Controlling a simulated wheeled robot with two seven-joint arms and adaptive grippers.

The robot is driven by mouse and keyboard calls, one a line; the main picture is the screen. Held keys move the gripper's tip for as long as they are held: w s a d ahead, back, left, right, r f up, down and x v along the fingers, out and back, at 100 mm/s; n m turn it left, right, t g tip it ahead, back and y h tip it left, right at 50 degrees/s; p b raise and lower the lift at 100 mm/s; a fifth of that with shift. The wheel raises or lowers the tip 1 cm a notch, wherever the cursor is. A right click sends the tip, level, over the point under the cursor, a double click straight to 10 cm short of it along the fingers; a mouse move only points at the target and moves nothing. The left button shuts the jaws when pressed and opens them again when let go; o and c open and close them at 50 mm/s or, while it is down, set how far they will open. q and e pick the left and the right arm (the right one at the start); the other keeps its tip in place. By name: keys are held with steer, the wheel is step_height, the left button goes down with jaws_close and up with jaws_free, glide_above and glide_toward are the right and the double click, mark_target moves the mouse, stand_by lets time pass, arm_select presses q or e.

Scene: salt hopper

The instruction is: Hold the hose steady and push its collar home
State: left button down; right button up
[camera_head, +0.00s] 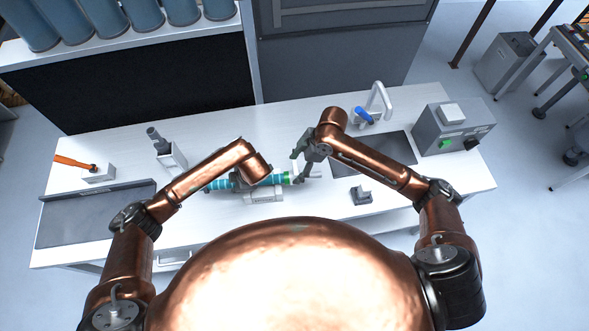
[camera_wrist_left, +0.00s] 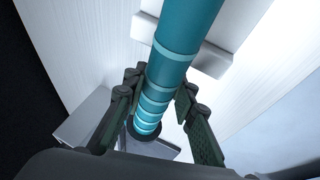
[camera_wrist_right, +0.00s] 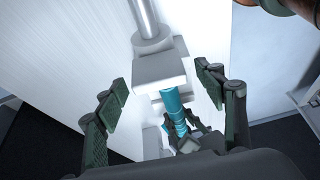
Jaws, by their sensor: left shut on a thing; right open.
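The teal hose (camera_head: 272,180) with lighter bands lies across the middle of the bench. In the left wrist view the hose (camera_wrist_left: 172,72) runs between the fingers of my left gripper (camera_wrist_left: 160,88), which is shut on it. My right gripper (camera_head: 301,166) is open at the hose's right end. In the right wrist view a pale squared block (camera_wrist_right: 160,70) sits between its parted fingers (camera_wrist_right: 163,82), apart from them. The hose (camera_wrist_right: 172,105) shows below the block, and a metal tube (camera_wrist_right: 145,18) above it. I cannot tell which pale part is the collar.
A white block (camera_head: 263,197) lies in front of the hose. A grey box (camera_head: 452,130) and a blue-handled fitting (camera_head: 364,116) stand at the right. A small dark block (camera_head: 361,194) sits near the front. An orange-handled tool (camera_head: 72,162) is at the left.

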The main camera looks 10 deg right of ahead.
arm_select(q)
steer(key=shift+d+r, duration=0.1)
arm_select(e)
steer(key=v, duration=1)
arm_select(q)
steer(key=c, duration=1.5)
jaws_free()
steer(key=shift+v, duration=6.05)
